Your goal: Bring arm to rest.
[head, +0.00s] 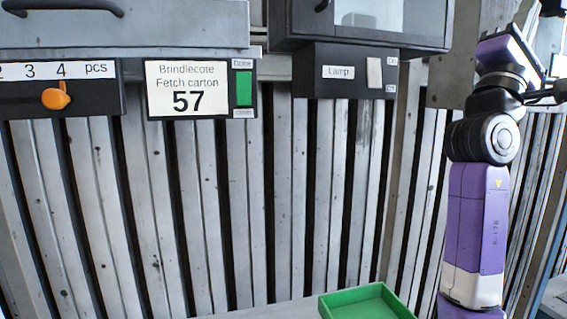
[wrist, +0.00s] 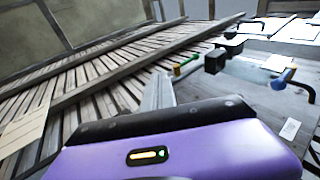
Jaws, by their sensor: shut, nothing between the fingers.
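My arm (head: 478,215) stands upright at the right of the head view, purple, white and black, bent at its upper joints. Its end is near the top right corner, and I cannot make out the fingers there. In the wrist view the purple hand with a black edge fills the bottom. My gripper (wrist: 158,88) shows beyond that edge as a narrow grey piece, shut and empty. It appears apart from the things around it.
A green tray (head: 368,303) lies at the bottom, left of my arm. A slatted metal wall (head: 215,210) stands behind.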

